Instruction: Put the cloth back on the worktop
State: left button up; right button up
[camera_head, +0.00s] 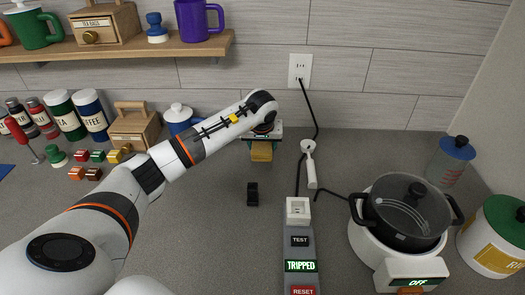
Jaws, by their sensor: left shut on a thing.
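My left arm reaches in from the lower left, and its gripper (262,136) is over the back of the worktop (215,225), near the wall. The gripper is shut on what looks like the cloth (261,153), a small tan-yellow piece showing just below it. The arm's end and gripper hide much of the cloth, and I cannot tell whether it touches the worktop. My right gripper is not in view.
A small black object (253,195) stands on the worktop. Jars and blocks crowd the left.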

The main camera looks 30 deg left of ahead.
pick_arm(q)
notch_tip(320, 180, down, 3)
jog(key=shift+d+f+p, duration=0.1)
jog(key=shift+f+p, duration=0.05)
jog(key=shift+p, duration=0.25)
jog(key=shift+f, duration=0.1)
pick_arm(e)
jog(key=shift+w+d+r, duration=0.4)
pick_arm(q)
jog(key=shift+f, duration=0.15)
jog(key=o, duration=0.9)
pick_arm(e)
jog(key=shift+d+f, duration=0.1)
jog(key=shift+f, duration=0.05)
